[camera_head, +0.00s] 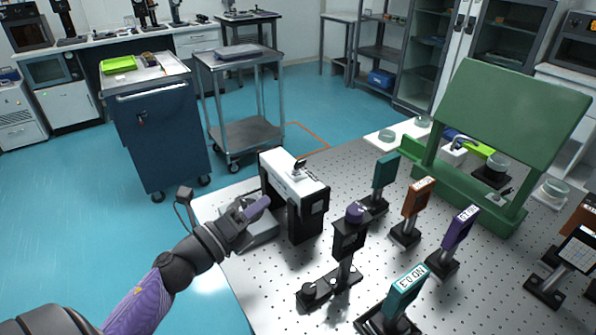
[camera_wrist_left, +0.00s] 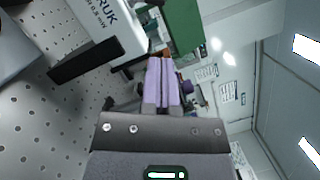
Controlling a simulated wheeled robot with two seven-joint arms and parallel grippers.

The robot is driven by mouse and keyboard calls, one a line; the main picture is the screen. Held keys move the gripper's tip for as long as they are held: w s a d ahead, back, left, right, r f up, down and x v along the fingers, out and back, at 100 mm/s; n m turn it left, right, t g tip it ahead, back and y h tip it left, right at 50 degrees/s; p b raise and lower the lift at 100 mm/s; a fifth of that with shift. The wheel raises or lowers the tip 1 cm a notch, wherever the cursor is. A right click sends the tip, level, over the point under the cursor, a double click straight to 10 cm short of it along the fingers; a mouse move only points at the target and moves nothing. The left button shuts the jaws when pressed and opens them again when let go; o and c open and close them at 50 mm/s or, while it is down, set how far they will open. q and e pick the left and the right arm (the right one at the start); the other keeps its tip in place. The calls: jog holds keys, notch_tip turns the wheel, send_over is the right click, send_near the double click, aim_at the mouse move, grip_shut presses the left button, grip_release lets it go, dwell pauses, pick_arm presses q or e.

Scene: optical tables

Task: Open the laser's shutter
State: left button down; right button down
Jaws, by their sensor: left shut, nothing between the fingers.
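The laser looks like a white-topped box with black sides (camera_head: 292,178) standing near the left corner of the perforated table. A small dark piece (camera_head: 300,165) sits on its top; I cannot tell whether this is the shutter or how it is set. My left gripper (camera_head: 262,203), with purple fingers, is shut and empty just left of the laser, above a grey box. My right gripper is not in view.
A purple-topped post mount (camera_head: 350,235) stands right of the laser. Several labelled filter holders, one marked ND 0.3 (camera_head: 405,290), stand further right. A green frame with a tilted panel (camera_head: 515,105) is at the back right. The low grey box (camera_head: 255,235) lies under my left gripper.

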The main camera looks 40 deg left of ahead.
aim_at(299, 188)
pick_arm(q)
jog(key=x, duration=1)
jog(key=shift+f, duration=0.1)
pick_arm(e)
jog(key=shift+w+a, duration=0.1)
pick_arm(q)
jog(key=shift+w, duration=0.1)
